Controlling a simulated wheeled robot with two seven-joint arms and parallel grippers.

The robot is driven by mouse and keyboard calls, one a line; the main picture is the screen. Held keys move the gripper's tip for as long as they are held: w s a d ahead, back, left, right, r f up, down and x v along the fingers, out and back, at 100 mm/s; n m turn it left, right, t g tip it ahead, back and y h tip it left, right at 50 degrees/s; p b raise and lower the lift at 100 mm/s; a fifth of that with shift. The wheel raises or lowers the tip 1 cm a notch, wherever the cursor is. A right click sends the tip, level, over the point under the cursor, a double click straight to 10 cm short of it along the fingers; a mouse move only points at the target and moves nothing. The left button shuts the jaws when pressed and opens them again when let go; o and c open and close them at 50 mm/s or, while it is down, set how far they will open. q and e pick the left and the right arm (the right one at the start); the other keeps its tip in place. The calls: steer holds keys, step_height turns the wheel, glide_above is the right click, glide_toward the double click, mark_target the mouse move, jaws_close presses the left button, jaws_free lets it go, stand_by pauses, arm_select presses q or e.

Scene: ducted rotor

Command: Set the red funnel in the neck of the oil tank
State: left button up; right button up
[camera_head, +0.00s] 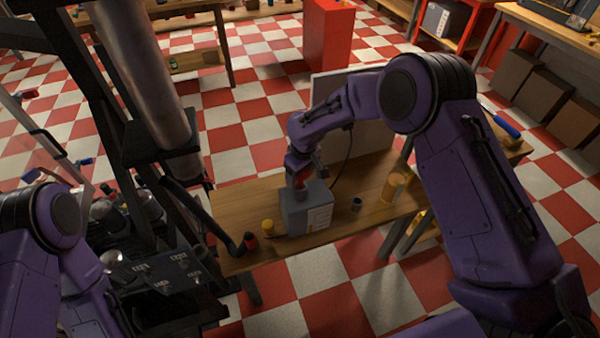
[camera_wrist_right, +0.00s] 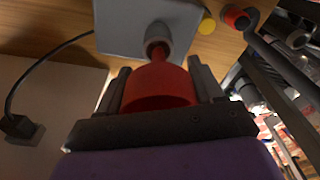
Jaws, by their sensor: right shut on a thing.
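The oil tank (camera_head: 306,211) is a grey box with a pale label, standing on the wooden bench. In the right wrist view the tank (camera_wrist_right: 120,28) shows from above with its round neck (camera_wrist_right: 158,36). My right gripper (camera_head: 298,176) is shut on the red funnel (camera_wrist_right: 158,86), directly over the tank. The funnel's narrow spout points at the neck, and its tip appears at or inside the neck opening. I cannot tell how deep it sits. The funnel (camera_head: 300,181) is mostly hidden by the gripper in the head view. My left arm shows at the lower left, but its gripper is not visible.
A red-and-black ended pipe (camera_head: 250,242) lies at the left edge. A pale panel (camera_head: 365,140) rises behind. Dark machinery crowds the left.

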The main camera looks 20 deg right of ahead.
mark_target(300, 183)
steer(key=shift+f+b, duration=1.25)
steer(key=shift+f, duration=1)
steer(key=o, duration=1.1)
steer(key=r, duration=0.3)
steer(key=r+b, duration=0.1)
steer(key=r, duration=0.3)
steer(key=s+r+b, duration=0.1)
steer(key=r, duration=0.2)
steer(key=shift+d+r, duration=0.25)
